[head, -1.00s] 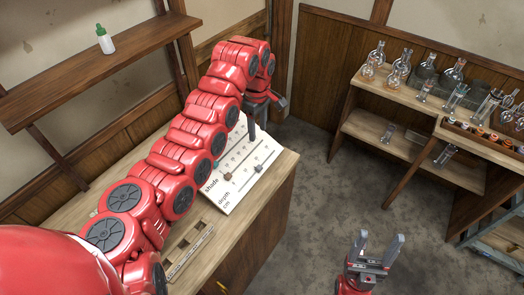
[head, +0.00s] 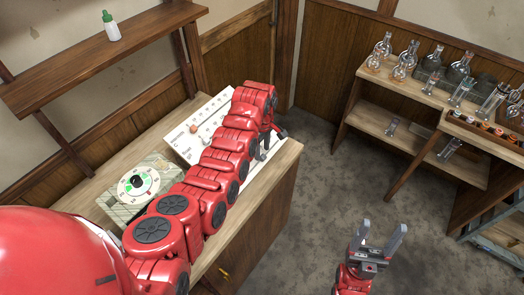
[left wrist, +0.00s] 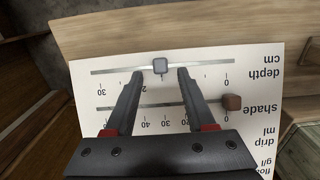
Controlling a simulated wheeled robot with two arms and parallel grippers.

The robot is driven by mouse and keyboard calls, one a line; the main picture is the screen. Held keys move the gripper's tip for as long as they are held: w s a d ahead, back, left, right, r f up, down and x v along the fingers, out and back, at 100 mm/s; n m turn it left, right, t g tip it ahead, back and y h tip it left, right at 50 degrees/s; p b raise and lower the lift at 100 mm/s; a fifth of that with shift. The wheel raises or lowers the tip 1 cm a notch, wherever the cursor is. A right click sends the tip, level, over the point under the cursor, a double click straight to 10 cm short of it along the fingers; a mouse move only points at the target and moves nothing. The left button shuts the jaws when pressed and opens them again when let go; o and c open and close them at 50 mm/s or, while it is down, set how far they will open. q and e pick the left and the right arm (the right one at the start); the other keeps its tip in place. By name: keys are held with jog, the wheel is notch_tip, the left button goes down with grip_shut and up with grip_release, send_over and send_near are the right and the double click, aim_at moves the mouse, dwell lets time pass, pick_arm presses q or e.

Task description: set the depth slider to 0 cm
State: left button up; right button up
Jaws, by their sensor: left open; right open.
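The white slider panel (head: 207,112) lies on the wooden bench, partly hidden by my left arm in the head view. In the left wrist view the panel appears upside down, with the depth scale (left wrist: 161,90) running from 30 at left to 0 at right. The grey depth knob (left wrist: 160,66) sits mid-track, between 10 and 20. My left gripper (head: 272,145) is open over the panel; in the left wrist view its fingertips (left wrist: 160,72) stand on either side of the knob, with gaps. My right gripper (head: 382,232) is open and empty over the floor.
A brown shade knob (left wrist: 232,102) sits close to my left gripper's right finger in the left wrist view. A round dial (head: 138,183) lies on the bench near my left arm. A shelf with a green-capped bottle (head: 111,27) is at left. Glassware (head: 405,62) stands at right.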

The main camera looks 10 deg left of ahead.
pick_arm(q)
jog(key=shift+f, duration=0.9)
grip_shut()
dwell(0.9)
